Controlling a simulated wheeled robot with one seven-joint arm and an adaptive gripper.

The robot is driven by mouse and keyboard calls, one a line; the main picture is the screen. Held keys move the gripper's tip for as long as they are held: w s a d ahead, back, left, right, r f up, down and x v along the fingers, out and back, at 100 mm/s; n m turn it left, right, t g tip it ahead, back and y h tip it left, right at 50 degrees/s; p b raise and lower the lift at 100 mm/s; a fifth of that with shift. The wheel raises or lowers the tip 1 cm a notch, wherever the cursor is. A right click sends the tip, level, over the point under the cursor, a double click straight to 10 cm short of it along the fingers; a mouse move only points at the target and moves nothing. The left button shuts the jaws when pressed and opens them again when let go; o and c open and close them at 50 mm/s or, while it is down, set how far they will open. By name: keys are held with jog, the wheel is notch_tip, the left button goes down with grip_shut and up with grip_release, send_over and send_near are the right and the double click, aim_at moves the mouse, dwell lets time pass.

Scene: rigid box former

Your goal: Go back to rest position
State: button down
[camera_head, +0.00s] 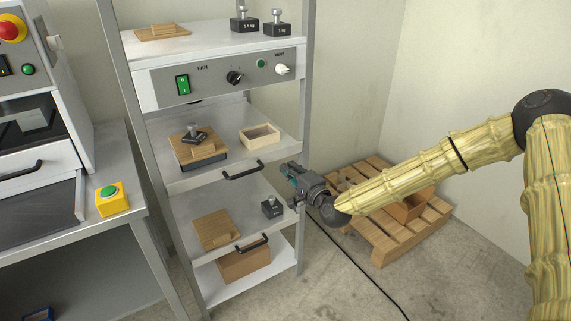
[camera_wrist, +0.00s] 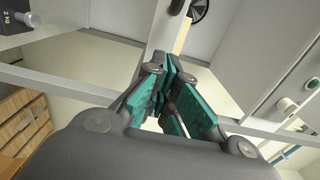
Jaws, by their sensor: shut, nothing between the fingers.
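My gripper (camera_head: 290,171) is at the right side of the metal rack, close to its right front post, at about the height between the two drawer shelves. Its teal-padded fingers are shut with nothing between them, as the wrist view also shows (camera_wrist: 172,95). My yellow arm reaches in from the right edge of the head view. In the wrist view a rack post and shelf edges lie just beyond the fingertips. I cannot tell whether the gripper touches the post.
The rack holds a pulled-out upper shelf (camera_head: 222,168) and a lower shelf (camera_head: 180,228), with wooden boards, weights and a wooden frame (camera_head: 260,136). A wooden pallet (camera_head: 385,245) stands on the floor behind my arm. A cable crosses the clear floor in front.

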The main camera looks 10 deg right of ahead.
jog(key=d+v, duration=0.1)
jog(key=v, duration=0.4)
jog(key=s+a+f+n+g+h+p, duration=0.1)
jog(key=s+f+n+g, duration=0.15)
jog(key=s+f, duration=0.5)
jog(key=s+a+f+n+g+p, duration=0.1)
jog(key=s+f+n+g+p, duration=0.15)
jog(key=s+f, duration=0.5)
jog(key=s+a+f+n+g+h+p, duration=0.1)
jog(key=s+a+f+g, duration=0.1)
jog(key=s+f+g, duration=0.35)
jog(key=s+d+f+n+g+h+p, duration=0.1)
jog(key=s+d, duration=0.3)
jog(key=s, duration=0.5)
jog(key=s+d+f+n+g+h+p, duration=0.1)
jog(key=s+d, duration=0.4)
jog(key=s, duration=0.5)
jog(key=s+d+f+n+g+h+p, duration=0.1)
jog(key=s+d+f+n+g+h, duration=0.2)
jog(key=s, duration=0.7)
jog(key=shift+d+f+n+g+h, duration=0.3)
jog(key=shift+d+f+n+g, duration=0.2)
jog(key=shift+d+n, duration=0.3)
